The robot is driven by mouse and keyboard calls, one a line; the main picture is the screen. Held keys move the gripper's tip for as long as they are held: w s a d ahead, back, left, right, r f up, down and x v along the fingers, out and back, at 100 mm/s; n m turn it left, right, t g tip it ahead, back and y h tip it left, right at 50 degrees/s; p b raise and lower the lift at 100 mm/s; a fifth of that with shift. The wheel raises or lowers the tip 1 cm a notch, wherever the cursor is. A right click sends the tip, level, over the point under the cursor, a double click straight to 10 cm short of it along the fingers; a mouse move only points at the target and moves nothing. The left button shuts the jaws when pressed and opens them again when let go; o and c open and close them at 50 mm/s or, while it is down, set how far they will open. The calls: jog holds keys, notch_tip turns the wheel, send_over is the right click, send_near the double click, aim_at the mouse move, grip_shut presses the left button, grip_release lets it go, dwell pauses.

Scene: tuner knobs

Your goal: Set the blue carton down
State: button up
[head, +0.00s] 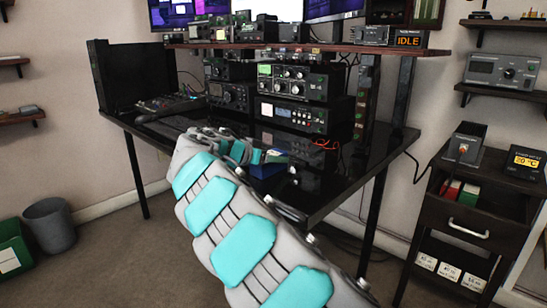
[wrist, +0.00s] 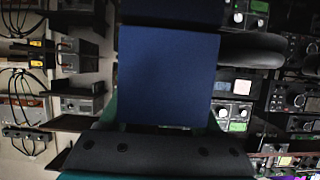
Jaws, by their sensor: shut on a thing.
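The blue carton (head: 266,171) is at the end of my arm, over the front part of the black desk (head: 335,180) in the head view. In the wrist view the blue carton (wrist: 168,75) fills the upper middle as a plain dark blue face. My gripper (head: 272,157) is shut on it. My arm hides part of the carton and the desk edge in the head view. I cannot tell whether the carton touches the desk top.
Stacked radio units (head: 305,90) stand at the back of the desk under a raised shelf (head: 300,47). A mixer-like panel (head: 170,103) lies at the left. A drawer cabinet (head: 480,215) stands to the right. Some desk top beside the carton is bare.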

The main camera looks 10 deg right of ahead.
jog(key=shift+f, duration=0.15)
jog(key=o, duration=1.5)
